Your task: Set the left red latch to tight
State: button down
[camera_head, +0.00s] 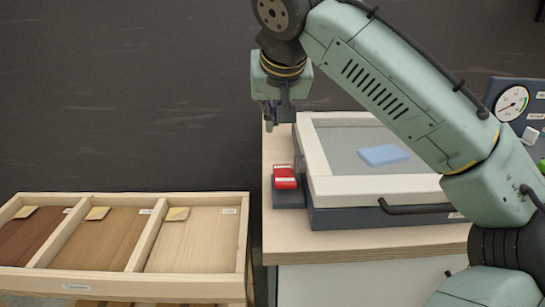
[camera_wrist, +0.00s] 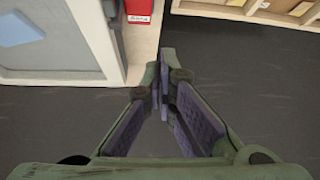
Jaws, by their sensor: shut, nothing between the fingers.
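The left red latch (camera_head: 284,177) sits on a dark block at the left side of a framed press (camera_head: 312,150) on the worktop. It also shows at the top of the wrist view (camera_wrist: 138,12), with a pale label on it. Its exact setting is too small to read. My gripper (camera_head: 272,118) hangs above the back left corner of the worktop, behind and above the latch, not touching it. In the wrist view my gripper (camera_wrist: 163,105) has its fingertips together with nothing between them, over dark floor beside the worktop edge.
A wooden tray (camera_head: 245,235) with three compartments of wood sheets stands at the left. A blue pad (camera_head: 383,155) lies within the press's frame. A dark handle (camera_head: 415,209) juts from the press's front. A gauge (camera_head: 511,103) stands at the right. My arm crosses above the press.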

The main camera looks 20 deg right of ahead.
jog(key=s+d+m+g, duration=0.1)
jog(key=s+d, duration=0.1)
jog(key=shift+d+h, duration=0.3)
jog(key=shift+h, duration=0.1)
jog(key=shift+f, duration=0.1)
jog(key=p, duration=0.1)
send_over(285, 173)
jog(key=s, duration=0.2)
jog(key=f, duration=0.8)
jog(key=shift+a+f, duration=0.25)
jog(key=shift+s+a+f, duration=0.1)
jog(key=shift+s+f, duration=0.05)
jog(key=shift+f, duration=0.45)
jog(key=shift+s+f, duration=0.15)
jog(key=shift+f, duration=0.45)
jog(key=shift+s+f, duration=0.1)
jog(key=shift+f, duration=0.55)
